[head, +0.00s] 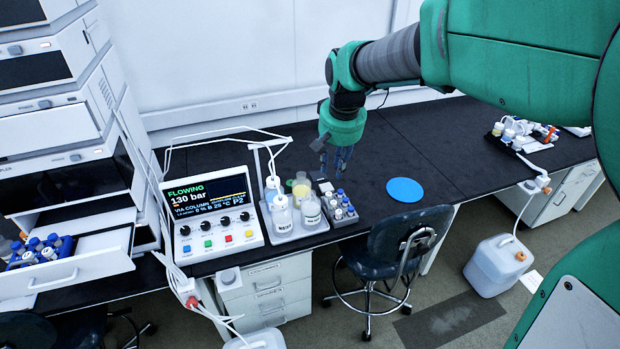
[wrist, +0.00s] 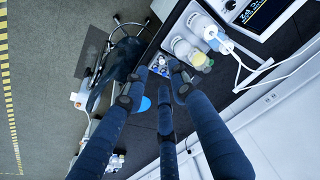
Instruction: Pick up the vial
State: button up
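Several small vials with blue and pale caps (head: 340,206) stand in a small grey rack (head: 351,221) on the black bench. I cannot tell which one is the task's vial. Part of the rack and its vials shows in the wrist view (wrist: 160,66), just beyond my fingertips. My gripper (head: 335,172) points down above the bench, a little behind the rack. In the wrist view its dark blue fingers (wrist: 155,88) are spread apart with nothing between them. More blue-capped vials (head: 40,246) sit in a tray in the open drawer at left.
White-capped bottles (head: 283,213) stand on a tray left of the rack, beside a control box (head: 210,212) with a lit screen. Loose tubing (head: 215,138) runs behind. A blue disc (head: 405,190) lies at right. A chair (head: 395,245) stands at the front edge.

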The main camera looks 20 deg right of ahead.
jog(key=w+d+f+m+g, duration=0.1)
jog(key=w+d+f, duration=0.5)
jog(key=w+f, duration=0.6)
jog(key=m+g, duration=0.2)
send_over(339, 211)
notch_tip(339, 211, down, 17)
jog(key=shift+a+b, duration=0.1)
jog(key=shift+b, duration=0.3)
jog(key=shift+f, duration=0.1)
jog(key=shift+f+b, duration=0.75)
jog(key=shift+f, duration=3.5)
jog(key=shift+f+b, duration=0.75)
jog(key=shift+f, duration=1.9)
